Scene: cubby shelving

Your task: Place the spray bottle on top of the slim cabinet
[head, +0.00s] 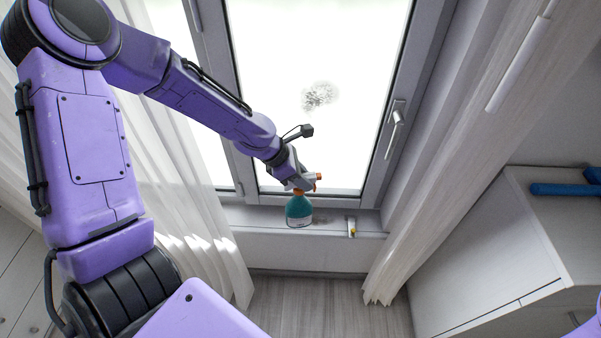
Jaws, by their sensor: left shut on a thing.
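The spray bottle (299,209), teal with an orange nozzle, is upright at the windowsill in front of the window. My left gripper (298,184) reaches down from above and is shut on the bottle's top. I cannot tell whether the bottle's base touches the sill. A white cabinet (480,245) stands at the right; I cannot tell from this view whether it is the slim cabinet. My right gripper is out of view.
A small white and yellow item (351,227) stands on the windowsill (370,222) right of the bottle. A blue object (563,189) lies on the white cabinet's top. Curtains (440,150) hang on both sides of the window. The visible floor (330,305) is clear.

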